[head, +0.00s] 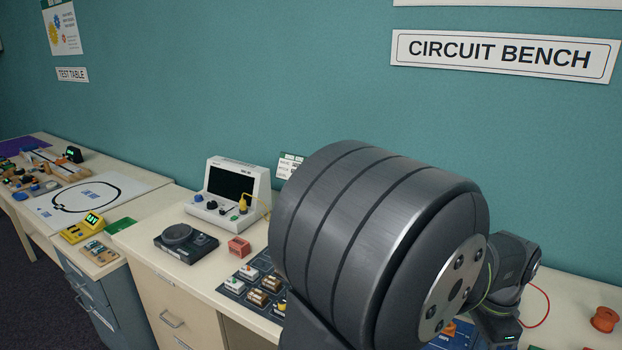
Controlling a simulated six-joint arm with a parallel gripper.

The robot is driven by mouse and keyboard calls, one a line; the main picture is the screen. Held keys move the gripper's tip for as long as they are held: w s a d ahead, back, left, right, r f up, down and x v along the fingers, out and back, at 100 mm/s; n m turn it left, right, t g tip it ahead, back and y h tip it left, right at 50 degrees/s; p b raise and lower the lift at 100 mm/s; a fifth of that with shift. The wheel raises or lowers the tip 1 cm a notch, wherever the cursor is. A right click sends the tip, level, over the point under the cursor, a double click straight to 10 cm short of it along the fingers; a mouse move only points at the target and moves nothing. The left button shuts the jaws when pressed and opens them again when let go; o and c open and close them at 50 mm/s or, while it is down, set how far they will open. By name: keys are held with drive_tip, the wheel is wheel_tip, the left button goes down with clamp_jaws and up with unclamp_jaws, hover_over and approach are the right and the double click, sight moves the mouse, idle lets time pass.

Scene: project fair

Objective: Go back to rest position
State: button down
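The near part of my arm fills the right middle of the head view and hides much of the bench behind it. Further along, a smaller dark wrist part of my arm shows at the right, low over the bench, with a small green light on it. My gripper's fingers are not visible. I cannot see whether anything is held.
The circuit bench (150,232) carries a white instrument with a dark screen (232,186), a black device (186,243), a red block (239,247), a mat of small modules (234,287) and an orange spool (604,319). A test table (130,180) stands left. Teal wall behind.

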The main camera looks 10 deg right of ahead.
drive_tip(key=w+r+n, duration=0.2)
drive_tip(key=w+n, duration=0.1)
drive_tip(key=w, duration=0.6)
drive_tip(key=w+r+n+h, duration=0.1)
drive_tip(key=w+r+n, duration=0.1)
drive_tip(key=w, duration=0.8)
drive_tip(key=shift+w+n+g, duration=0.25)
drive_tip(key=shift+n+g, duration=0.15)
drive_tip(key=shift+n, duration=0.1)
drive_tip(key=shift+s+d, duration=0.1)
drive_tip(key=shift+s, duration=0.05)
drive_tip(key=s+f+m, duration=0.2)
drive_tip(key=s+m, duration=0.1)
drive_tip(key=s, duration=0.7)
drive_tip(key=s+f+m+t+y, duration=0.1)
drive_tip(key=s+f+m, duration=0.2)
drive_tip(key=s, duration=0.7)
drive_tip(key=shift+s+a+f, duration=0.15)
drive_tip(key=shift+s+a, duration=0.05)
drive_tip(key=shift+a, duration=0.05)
